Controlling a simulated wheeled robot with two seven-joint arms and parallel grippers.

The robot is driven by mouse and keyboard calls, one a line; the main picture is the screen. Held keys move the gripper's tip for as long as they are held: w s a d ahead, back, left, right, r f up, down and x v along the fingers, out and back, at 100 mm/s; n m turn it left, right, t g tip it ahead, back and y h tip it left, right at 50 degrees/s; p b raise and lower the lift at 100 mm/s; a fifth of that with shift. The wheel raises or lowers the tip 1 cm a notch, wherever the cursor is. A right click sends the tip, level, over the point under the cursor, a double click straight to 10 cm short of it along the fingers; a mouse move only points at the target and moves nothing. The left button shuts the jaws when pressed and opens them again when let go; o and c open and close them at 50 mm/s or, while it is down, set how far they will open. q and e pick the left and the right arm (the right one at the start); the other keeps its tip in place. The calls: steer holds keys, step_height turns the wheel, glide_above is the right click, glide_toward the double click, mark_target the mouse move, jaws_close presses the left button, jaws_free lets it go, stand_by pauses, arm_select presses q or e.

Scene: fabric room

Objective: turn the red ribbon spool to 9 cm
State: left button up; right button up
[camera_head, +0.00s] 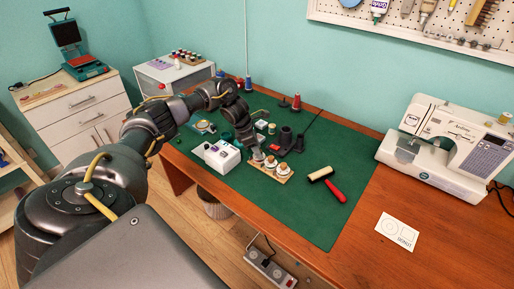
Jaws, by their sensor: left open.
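A small red piece (250,148) shows low among dark parts at the middle of the green mat, close to my left gripper. A red spool-like thing (296,102) stands upright farther back on the mat. I cannot tell for sure which of them is the red ribbon spool, and no 9 cm mark can be read. My left arm reaches in from the left and bends down over the mat. My left gripper (257,155) is open, low beside a wooden board (284,178) bearing several white-topped round items. Its fingertips are too small to show any contact. My right gripper is out of view.
The green mat (312,222) covers much of the wooden table. A white box (222,157) stands left of the gripper, and a dark stand (286,139) right of it. A red-handled roller (325,183) lies on the mat. A sewing machine (440,150) stands right.

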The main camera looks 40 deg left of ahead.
arm_select(q)
steer(key=shift+f, duration=0.15)
jaws_close()
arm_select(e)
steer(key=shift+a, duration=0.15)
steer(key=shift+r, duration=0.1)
